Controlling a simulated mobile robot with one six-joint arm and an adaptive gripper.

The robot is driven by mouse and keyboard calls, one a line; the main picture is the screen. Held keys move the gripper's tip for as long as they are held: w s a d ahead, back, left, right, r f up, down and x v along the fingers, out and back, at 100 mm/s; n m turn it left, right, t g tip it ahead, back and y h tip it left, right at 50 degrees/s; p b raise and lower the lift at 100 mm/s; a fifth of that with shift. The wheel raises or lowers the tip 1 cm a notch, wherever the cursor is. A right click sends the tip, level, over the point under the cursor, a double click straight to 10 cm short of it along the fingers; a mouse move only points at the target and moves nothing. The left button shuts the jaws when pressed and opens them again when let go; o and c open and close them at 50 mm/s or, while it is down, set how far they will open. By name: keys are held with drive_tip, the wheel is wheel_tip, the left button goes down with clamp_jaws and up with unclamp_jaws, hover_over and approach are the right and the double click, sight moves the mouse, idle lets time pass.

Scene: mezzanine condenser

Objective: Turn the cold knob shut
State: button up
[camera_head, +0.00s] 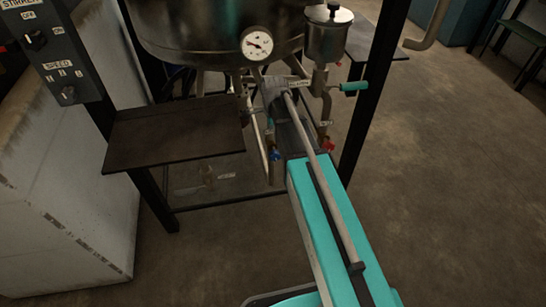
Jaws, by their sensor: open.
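A small blue knob (275,155), the likely cold knob, is on the pipework under the steel vessel. Its label is too small to read. A red knob (328,145) is to its right at a similar height. My arm reaches up from the bottom right, and its grey end is among the pipes below the gauge. My gripper (250,97) is there, small and dark against the pipes, open, above and left of the blue knob. I see nothing held in it. The fingertips are hard to make out, and my arm passes between the two knobs.
A steel vessel (185,35) with a round gauge (257,43) is above. A dark shelf (175,135) stands out at left. A teal handle (354,87) is at right, near a black frame post (372,95). The floor (455,190) at right is clear.

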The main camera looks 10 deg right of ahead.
sight(273, 152)
drive_tip(key=shift+f+b, duration=6.25)
drive_tip(key=shift+f, duration=0.25)
clamp_jaws()
